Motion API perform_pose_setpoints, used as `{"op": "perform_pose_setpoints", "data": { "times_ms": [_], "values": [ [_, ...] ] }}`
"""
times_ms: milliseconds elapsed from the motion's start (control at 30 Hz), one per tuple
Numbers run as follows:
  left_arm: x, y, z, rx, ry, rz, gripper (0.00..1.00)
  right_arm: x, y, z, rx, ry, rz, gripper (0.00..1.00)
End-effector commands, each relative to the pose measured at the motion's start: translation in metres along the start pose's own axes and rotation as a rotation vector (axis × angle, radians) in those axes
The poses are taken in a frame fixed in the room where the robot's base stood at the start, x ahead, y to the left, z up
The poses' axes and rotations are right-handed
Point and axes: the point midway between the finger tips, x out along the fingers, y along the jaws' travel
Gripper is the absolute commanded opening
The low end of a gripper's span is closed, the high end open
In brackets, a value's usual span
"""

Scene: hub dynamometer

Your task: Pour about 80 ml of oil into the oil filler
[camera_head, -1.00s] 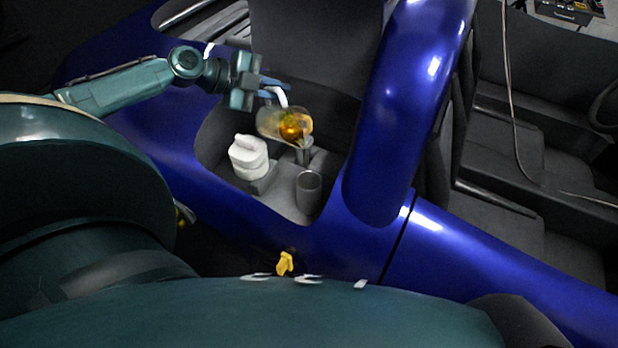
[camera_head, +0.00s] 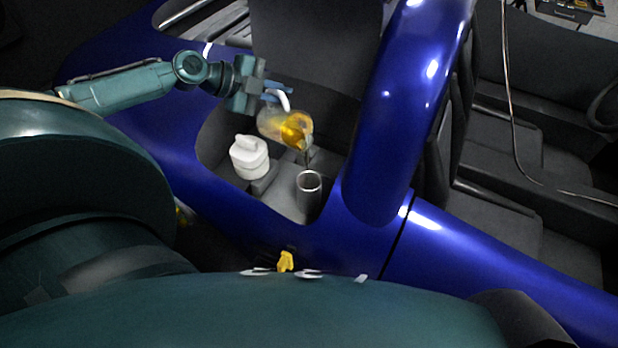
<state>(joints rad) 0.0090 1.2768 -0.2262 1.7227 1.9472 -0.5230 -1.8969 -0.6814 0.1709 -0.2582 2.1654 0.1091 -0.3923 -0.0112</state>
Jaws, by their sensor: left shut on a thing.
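My left gripper (camera_head: 279,92) is shut on the white handle of a clear jug (camera_head: 270,121) and holds it tilted, mouth down to the right. Amber oil (camera_head: 295,130) lies toward the jug's lip. A thin dark streak shows below the lip, over the far edge of an open grey cylinder (camera_head: 309,192); I cannot tell for sure whether it is flowing oil. The cylinder stands upright in the recess, and it looks like the oil filler. Its inside level is not visible. My right gripper is not in view.
A white lidded container (camera_head: 249,158) stands in the recess left of the cylinder. The blue bodywork (camera_head: 407,110) rises close on the right. A dark grey panel (camera_head: 318,45) stands behind the jug. A small yellow item (camera_head: 286,261) shows at the front.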

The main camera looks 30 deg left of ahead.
Motion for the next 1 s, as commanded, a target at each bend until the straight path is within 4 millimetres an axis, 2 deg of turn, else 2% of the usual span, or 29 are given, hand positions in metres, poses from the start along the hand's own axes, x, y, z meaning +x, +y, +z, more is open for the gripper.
{"op": "perform_pose_setpoints", "data": {
  "times_ms": [1000],
  "values": [
    [0.0005, 0.0005, -0.0061, 0.052, -0.035, -0.001, 0.00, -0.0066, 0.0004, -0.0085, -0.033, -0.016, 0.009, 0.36]
  ]
}}
